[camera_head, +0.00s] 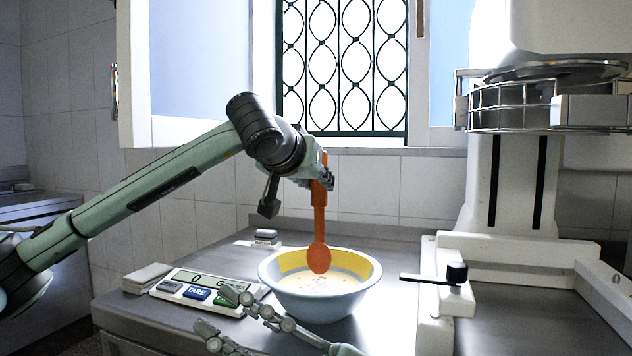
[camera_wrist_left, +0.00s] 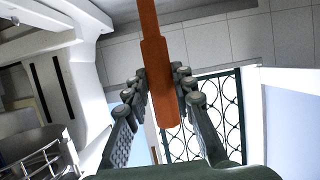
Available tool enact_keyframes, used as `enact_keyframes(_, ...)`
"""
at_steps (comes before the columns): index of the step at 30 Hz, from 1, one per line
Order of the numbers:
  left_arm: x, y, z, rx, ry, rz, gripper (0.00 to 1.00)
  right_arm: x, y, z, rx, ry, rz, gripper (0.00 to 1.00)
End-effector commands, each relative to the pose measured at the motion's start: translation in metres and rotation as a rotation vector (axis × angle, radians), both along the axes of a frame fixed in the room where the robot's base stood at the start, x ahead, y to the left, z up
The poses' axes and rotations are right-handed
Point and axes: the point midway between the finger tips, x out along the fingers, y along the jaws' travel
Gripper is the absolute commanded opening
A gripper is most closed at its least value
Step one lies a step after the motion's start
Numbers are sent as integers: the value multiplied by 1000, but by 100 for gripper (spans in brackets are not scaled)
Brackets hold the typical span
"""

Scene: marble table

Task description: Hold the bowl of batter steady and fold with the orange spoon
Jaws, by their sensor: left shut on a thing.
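The pale blue bowl (camera_head: 318,303) stands upright on the counter, with pale batter (camera_head: 322,284) inside and a yellow inner wall. My left gripper (camera_head: 326,174) is shut on the handle of the orange spoon (camera_head: 319,225) and holds it upright over the bowl, head down. The spoon head appears at rim level, just above the batter. In the left wrist view the spoon (camera_wrist_left: 158,75) lies between the fingers of the left gripper (camera_wrist_left: 160,88). My right gripper (camera_head: 212,307) is open and empty at the front left of the bowl, its upper finger close to the bowl's side; contact is unclear.
A kitchen scale (camera_head: 205,290) with a display and coloured buttons lies left of the bowl. A pale block (camera_head: 147,277) sits at its left, and a small stack (camera_head: 266,237) behind. A large white mixer-like machine (camera_head: 510,190) stands at the right. A grilled window (camera_head: 345,70) is behind.

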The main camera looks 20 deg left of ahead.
Motion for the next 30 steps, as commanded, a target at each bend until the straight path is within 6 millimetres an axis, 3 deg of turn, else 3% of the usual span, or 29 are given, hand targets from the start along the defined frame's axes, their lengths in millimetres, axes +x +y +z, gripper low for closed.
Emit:
enact_keyframes(2, 0, 0, 12, 0, -1, 0, 0, -3, 16, 1, -105, -96, 63, 22)
enact_keyframes(6, 0, 0, 24, 0, -1, 0, 0, 1, 32, -16, -311, -234, 150, 22)
enact_keyframes(11, 0, 0, 37, 0, -1, 0, 0, 29, 30, -38, -587, -367, 196, 22)
enact_keyframes(15, 0, 0, 49, 0, -1, 0, 0, 76, 8, -48, -852, -454, 178, 22)
enact_keyframes(20, 0, 0, 60, 0, -1, 0, 0, 141, -37, -39, -1142, -504, 92, 22)
enact_keyframes(24, 0, 0, 68, 0, -1, 0, 0, 189, -80, -16, -1336, -513, -7, 22)
enact_keyframes(30, 0, 0, 75, 0, -1, 0, 0, 234, -130, 19, -1516, -493, -137, 22)
